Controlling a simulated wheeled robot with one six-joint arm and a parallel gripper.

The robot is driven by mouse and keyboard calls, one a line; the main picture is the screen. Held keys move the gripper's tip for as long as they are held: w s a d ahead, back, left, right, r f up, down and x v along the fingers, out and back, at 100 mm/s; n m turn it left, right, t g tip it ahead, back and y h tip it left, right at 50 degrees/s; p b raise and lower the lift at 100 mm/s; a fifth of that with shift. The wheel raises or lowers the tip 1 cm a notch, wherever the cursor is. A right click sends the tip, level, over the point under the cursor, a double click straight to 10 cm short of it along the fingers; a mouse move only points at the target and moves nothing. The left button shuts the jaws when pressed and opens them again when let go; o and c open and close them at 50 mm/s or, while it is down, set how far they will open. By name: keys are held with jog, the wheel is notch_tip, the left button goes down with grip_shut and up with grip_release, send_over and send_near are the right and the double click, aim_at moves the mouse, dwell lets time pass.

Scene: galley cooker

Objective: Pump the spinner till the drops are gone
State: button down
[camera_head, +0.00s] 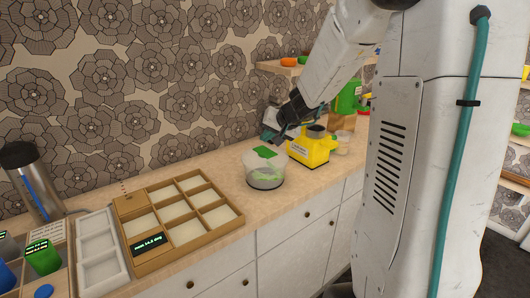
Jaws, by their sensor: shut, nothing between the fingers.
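The spinner (264,172) is a clear bowl with a pale lid and a green patch on top (264,152). It stands upright on the wooden counter, with something light green inside. Any drops are too small to make out. My gripper (270,134) is above and slightly behind the spinner's lid, at the end of my arm. It looks dark with teal parts and is shut and empty. From this angle I cannot tell whether its tips touch the green patch.
A yellow appliance (312,148) stands close to the right of the spinner. A wooden compartment tray (215,217) with a small display lies to the left, beside a white tray (98,250). A steel cylinder (32,180) stands at far left. Bare counter lies in front of the spinner.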

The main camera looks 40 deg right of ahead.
jog(key=shift+r, duration=1.4)
jog(key=shift+a, duration=0.1)
jog(key=shift+g+y, duration=0.8)
jog(key=shift+g, duration=0.1)
jog(key=s+a+f, duration=0.2)
jog(key=s+a, duration=0.1)
jog(key=shift+s+f, duration=0.1)
jog(key=shift+s, duration=0.05)
jog(key=s+a+r+n+g+h, duration=0.1)
jog(key=s+a, duration=0.4)
jog(key=s, duration=0.5)
jog(key=s+a+r+n+g+h, duration=0.1)
jog(key=s+a+n+g, duration=0.2)
jog(key=s, duration=0.7)
jog(key=s+a+r+n+g, duration=0.2)
jog(key=s+a+n, duration=0.1)
jog(key=s+a, duration=0.4)
jog(key=s, duration=0.3)
jog(key=shift+s+a+h, duration=0.25)
jog(key=shift+a+h, duration=0.15)
